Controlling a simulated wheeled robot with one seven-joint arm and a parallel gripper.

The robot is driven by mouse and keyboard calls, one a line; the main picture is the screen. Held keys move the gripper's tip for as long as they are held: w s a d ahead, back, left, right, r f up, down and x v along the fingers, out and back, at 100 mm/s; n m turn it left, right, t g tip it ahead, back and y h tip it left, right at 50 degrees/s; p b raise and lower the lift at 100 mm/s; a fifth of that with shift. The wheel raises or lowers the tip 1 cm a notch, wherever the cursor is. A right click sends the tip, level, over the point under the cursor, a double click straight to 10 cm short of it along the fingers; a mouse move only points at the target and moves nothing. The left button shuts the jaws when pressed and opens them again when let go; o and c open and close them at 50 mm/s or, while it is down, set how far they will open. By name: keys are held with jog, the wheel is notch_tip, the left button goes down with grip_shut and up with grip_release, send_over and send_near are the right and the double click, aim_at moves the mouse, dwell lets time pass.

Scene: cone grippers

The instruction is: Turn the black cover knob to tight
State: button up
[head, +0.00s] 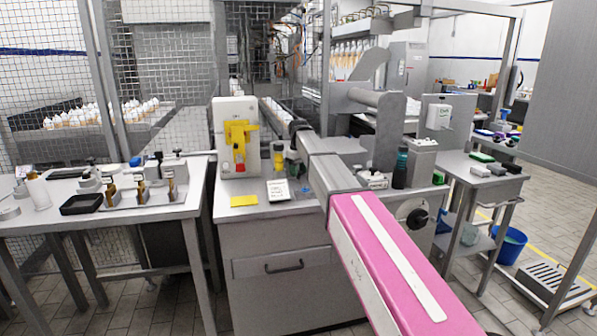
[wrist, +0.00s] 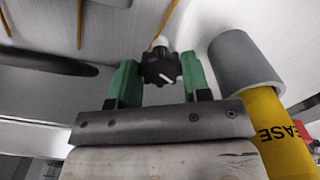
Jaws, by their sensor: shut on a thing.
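The black cover knob (wrist: 160,70) shows in the wrist view, a small lobed knob with a short white mark on its face that slants down to the right. My gripper (wrist: 159,66) has one green finger on each side of the knob and is closed on it. The fingers hide parts of the knob's sides. A small pale rounded part shows just above the knob. In the head view my pink and grey arm reaches away toward the machine, and I cannot make out the knob or the fingers there.
A yellow cylinder (wrist: 283,125) with a grey end (wrist: 245,62) stands close right of my gripper; its lettering ends in "EASE". A dark bar (wrist: 45,62) lies to the left. In the head view, a bench (head: 183,208) with small fixtures stands left and a blue bucket (head: 508,246) right.

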jog(key=m, duration=1.2)
jog(key=shift+a, duration=0.1)
dwell(0.6)
jog(key=o, duration=0.9)
jog(key=shift+r, duration=0.1)
notch_tip(320, 180, up, 11)
jog(key=shift+f, duration=0.2)
